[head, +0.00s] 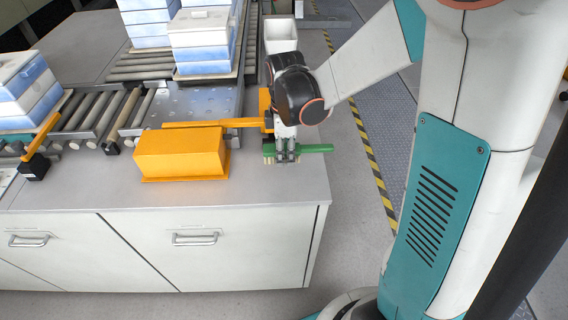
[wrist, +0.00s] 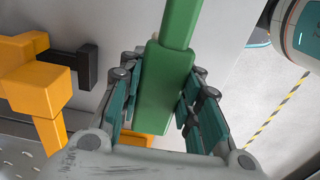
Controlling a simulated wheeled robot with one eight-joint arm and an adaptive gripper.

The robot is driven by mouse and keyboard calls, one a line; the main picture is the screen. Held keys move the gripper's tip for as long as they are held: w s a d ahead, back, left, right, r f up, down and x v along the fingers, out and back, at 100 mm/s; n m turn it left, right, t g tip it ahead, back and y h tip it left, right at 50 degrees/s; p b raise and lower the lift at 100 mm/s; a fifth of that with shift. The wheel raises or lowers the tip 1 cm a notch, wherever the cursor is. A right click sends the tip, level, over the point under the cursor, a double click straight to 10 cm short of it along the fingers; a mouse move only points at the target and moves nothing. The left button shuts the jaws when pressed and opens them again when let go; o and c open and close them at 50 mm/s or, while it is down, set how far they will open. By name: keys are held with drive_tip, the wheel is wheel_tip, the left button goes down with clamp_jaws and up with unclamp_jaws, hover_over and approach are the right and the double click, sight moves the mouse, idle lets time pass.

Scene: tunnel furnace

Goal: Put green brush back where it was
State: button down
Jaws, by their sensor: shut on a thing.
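The green brush (head: 316,148) is near the right end of the grey counter, with its green handle pointing right and pale bristles on its left part. My gripper (head: 285,155) comes down from above and is shut on it. In the wrist view the green brush (wrist: 165,85) lies between the two teal-padded fingers of my gripper (wrist: 160,105). In the head view the brush is at or just above the counter top; I cannot tell if it touches.
A yellow box (head: 181,153) stands on the counter (head: 90,185) left of my gripper. An orange bar (head: 215,123) runs behind it. Roller conveyors (head: 130,105) with blue-and-white stacks (head: 203,42) are farther back. The counter's right edge is close to the brush.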

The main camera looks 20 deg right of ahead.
sight(285, 170)
drive_tip(key=shift+f+b, duration=0.8)
drive_tip(key=shift+f, duration=1.4)
drive_tip(key=shift+f, duration=0.15)
drive_tip(key=c, duration=1.2)
unclamp_jaws()
